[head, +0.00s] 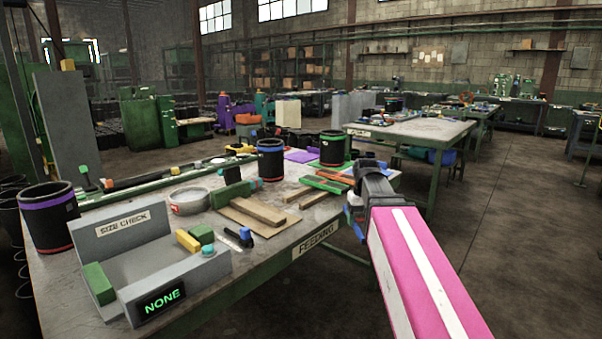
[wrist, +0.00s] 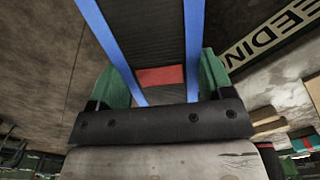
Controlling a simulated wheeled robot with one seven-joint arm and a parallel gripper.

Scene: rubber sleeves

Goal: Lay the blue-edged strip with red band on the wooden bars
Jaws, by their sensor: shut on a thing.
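The blue-edged strip with the red band fills the upper middle of the wrist view as a dark strip (wrist: 158,45); its red band (wrist: 160,76) lies across it near the jaws. My gripper (wrist: 157,92) is shut on this strip, with a green finger on each side. In the head view my gripper (head: 357,212) hangs off the table's right front edge, and the strip is mostly hidden by it.
The feeding table (head: 290,262) holds a grey size-check stand (head: 150,235) reading NONE, a tape roll (head: 188,200), and green and orange pieces (head: 326,183) behind the thin bars. Black banded sleeves (head: 270,160) stand along the table. The floor (head: 520,220) at right is clear.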

